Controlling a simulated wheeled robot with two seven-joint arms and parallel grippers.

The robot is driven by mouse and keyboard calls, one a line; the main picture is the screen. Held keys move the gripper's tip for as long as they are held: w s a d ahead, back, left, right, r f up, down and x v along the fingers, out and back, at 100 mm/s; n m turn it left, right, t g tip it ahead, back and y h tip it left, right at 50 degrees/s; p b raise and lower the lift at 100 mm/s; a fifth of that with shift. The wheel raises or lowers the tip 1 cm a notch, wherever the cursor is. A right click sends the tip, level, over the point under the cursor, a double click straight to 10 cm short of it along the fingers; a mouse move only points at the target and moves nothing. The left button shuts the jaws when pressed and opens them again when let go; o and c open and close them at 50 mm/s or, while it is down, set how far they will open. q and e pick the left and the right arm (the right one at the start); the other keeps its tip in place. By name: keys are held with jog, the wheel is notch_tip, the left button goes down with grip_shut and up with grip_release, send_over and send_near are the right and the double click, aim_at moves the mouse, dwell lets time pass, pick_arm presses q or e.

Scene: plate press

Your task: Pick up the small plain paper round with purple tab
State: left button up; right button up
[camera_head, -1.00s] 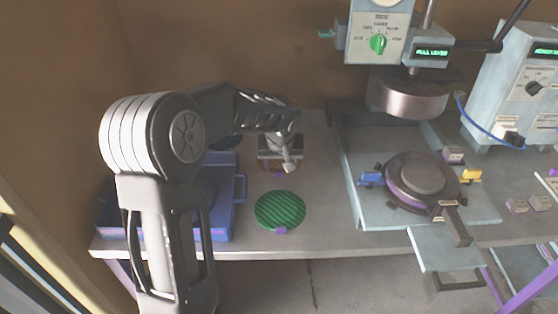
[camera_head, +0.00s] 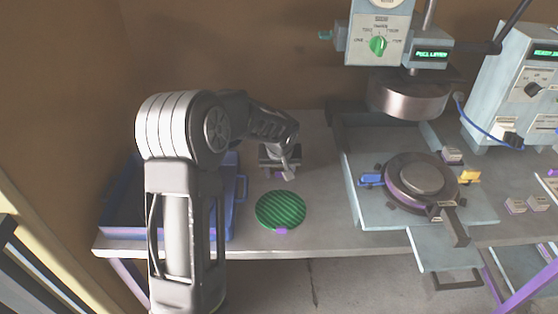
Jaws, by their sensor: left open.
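The small plain paper round is not clearly visible; my left gripper hides the spot behind the green round. My left gripper (camera_head: 282,172) is open, low over the table behind the green round, with a small light purple patch at its fingertips. I cannot tell whether that patch is a tab. A green striped round (camera_head: 281,208) with a purple tab (camera_head: 281,231) lies flat on the table in front of the gripper, apart from it. My right gripper is not in view.
A blue tray (camera_head: 125,213) stands left, partly behind my left arm. The press (camera_head: 408,95) and its round plate (camera_head: 421,178) with blue and yellow handles stand right. A second control box (camera_head: 515,85) is far right. The grey table (camera_head: 318,200) is clear beside the green round.

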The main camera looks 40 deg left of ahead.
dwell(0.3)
pick_arm(q)
grip_shut()
dwell(0.4)
